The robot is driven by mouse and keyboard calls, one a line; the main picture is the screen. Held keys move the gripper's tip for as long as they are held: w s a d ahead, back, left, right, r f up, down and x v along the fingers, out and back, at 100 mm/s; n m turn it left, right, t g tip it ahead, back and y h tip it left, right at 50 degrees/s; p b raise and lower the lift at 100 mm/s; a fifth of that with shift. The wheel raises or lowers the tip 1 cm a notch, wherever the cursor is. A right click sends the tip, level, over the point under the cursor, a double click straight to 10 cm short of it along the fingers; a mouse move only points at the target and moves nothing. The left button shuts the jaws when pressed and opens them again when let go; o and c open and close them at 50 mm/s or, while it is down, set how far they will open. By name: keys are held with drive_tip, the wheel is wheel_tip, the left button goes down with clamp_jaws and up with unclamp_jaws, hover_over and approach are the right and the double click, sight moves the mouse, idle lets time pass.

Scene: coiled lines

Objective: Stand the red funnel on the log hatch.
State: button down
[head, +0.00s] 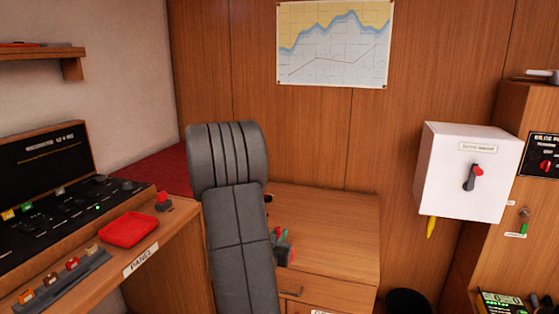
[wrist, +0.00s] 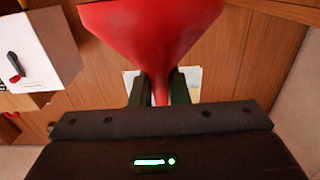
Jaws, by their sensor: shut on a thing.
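In the wrist view my gripper (wrist: 161,82) is shut on the red funnel (wrist: 150,35), with its narrow stem between the dark fingers. The funnel's wide end points to the top of that picture and is cut off by the edge. I see no readable log hatch label, so I cannot tell which surface is the log hatch.
At left, a console ledge marked PANEL carries a red tray (head: 128,230), a red button (head: 163,201) and several switches. A white switch box (head: 467,172) juts from the wall at right, with a yellow thing (head: 431,227) below it. The cabinet top's visible right part is bare.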

drive_tip(key=f, duration=0.2)
drive_tip(key=f+y, duration=0.1)
drive_tip(key=shift+s+d+f+n, duration=0.1)
drive_tip(key=shift+s+d+n, duration=0.2)
drive_tip(key=shift+d, duration=0.1)
drive_tip(key=s+f+n+y, duration=0.3)
drive_tip(key=f+y, duration=0.2)
drive_tip(key=f, duration=0.4)
drive_tip(key=shift+t, duration=0.4)
drive_tip(key=r+p, duration=0.2)
drive_tip(key=p, duration=0.1)
drive_tip(key=w+r+p, duration=0.1)
drive_tip(key=r+p, duration=0.1)
drive_tip(key=p, duration=0.1)
drive_tip(key=r+p, duration=0.2)
drive_tip(key=p, duration=0.1)
drive_tip(key=shift+w+a+r, duration=0.15)
drive_tip(key=shift+w+a, duration=0.2)
drive_tip(key=r+p, duration=0.1)
drive_tip(key=p, duration=0.2)
drive_tip(key=shift+w+r, duration=0.35)
drive_tip(key=s+f, duration=0.5)
drive_tip(key=f, duration=0.1)
drive_tip(key=shift+f, duration=0.15)
drive_tip(key=shift+w, duration=0.1)
